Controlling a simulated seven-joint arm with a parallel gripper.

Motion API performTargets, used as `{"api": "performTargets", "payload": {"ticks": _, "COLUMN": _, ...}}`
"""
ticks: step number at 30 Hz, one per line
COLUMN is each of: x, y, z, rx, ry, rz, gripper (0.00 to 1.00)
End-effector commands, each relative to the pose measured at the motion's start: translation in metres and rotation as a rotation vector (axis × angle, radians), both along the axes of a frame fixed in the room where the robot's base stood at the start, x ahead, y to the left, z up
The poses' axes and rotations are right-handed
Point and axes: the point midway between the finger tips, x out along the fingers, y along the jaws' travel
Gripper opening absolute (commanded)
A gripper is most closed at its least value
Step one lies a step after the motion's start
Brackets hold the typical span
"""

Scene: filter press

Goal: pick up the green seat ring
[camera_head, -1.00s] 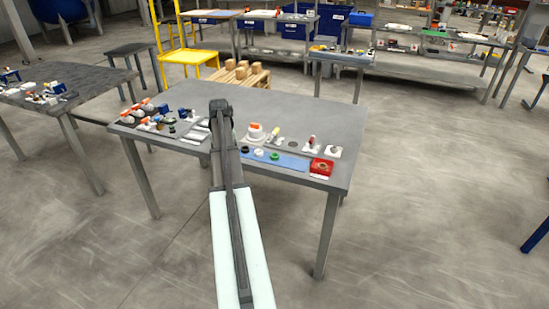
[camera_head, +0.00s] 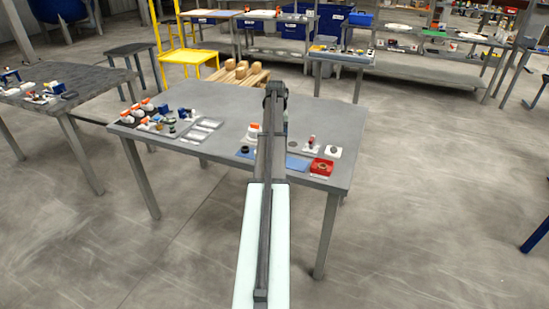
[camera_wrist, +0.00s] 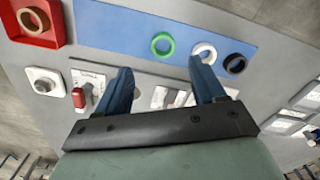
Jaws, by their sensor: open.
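The green seat ring (camera_wrist: 162,45) lies flat on a blue mat (camera_wrist: 120,28) in the wrist view, left of a white ring (camera_wrist: 205,53) and a black ring (camera_wrist: 235,63). My gripper (camera_wrist: 163,80) is open and empty, its two blue fingers pointing toward the mat. The green ring shows beyond the fingertips, between them in the picture, and untouched. In the head view my arm hides the green ring; part of the blue mat (camera_head: 297,163) shows to the right of the arm.
A red box (camera_head: 321,168) holding a tan ring sits at the mat's right end. White-based fittings (camera_head: 333,152) stand behind it. A grey tray (camera_head: 201,130) and several valve parts (camera_head: 150,115) occupy the table's left side. The table's back right is clear.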

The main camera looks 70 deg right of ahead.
Motion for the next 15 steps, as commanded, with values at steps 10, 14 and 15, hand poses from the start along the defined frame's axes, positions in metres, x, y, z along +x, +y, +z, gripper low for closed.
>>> {"api": "performTargets", "payload": {"ticks": 10, "x": 0.001, "y": 0.0, "z": -0.033, "rx": -0.001, "ry": 0.0, "rz": 0.0, "gripper": 0.69}}
{"api": "performTargets", "payload": {"ticks": 14, "x": 0.001, "y": -0.001, "z": -0.037, "rx": 0.0, "ry": 0.0, "rz": 0.001, "gripper": 0.69}}
{"api": "performTargets", "payload": {"ticks": 15, "x": 0.002, "y": -0.001, "z": -0.04, "rx": 0.0, "ry": 0.0, "rz": 0.001, "gripper": 0.69}}
